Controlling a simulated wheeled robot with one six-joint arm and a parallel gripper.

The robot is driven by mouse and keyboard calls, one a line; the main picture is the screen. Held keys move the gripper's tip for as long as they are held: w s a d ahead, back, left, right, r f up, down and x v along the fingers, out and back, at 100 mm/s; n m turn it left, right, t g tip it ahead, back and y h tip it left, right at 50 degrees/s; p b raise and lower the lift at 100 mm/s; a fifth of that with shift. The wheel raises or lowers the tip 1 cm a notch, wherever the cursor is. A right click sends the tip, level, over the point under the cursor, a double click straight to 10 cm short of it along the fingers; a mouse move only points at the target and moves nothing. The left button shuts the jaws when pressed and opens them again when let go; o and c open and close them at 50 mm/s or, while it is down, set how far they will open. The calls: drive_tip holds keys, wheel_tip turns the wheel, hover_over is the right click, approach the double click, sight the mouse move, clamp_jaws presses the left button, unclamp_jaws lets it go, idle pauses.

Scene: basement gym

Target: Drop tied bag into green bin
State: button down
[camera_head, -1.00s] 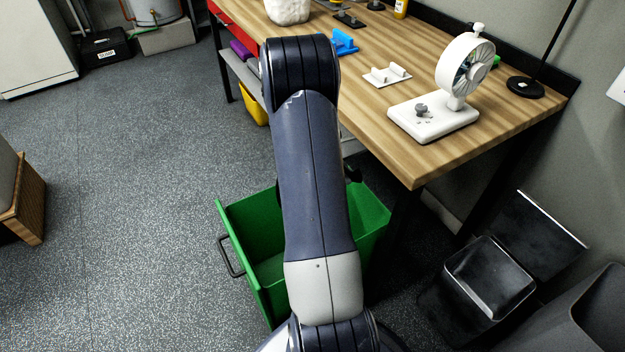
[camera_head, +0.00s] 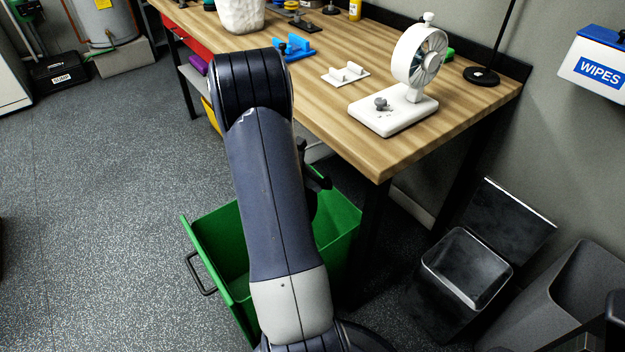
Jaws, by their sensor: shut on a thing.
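The green bin (camera_head: 215,250) stands open on the floor beside the workbench, tilted in the picture, with a black handle on its left side. My arm crosses in front of it and hides its middle. A dark part of my gripper (camera_head: 316,182) shows past the right side of the arm, above the bin's right part. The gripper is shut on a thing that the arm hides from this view. I cannot make out a tied bag for sure.
The wooden workbench (camera_head: 345,125) has its near corner right of the bin and carries a white fan (camera_head: 415,60), a white bracket (camera_head: 345,74) and a white lumpy object (camera_head: 240,14). A black open-lidded bin (camera_head: 460,270) and a grey bin (camera_head: 560,300) stand right. Floor at left is clear.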

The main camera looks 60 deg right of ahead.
drive_tip(key=shift+f+b, duration=0.3)
drive_tip(key=shift+f, duration=0.25)
drive_tip(key=c, duration=1.2)
unclamp_jaws()
drive_tip(key=shift+c, duration=0.2)
drive_tip(key=p+v, duration=0.2)
drive_tip(key=v, duration=0.9)
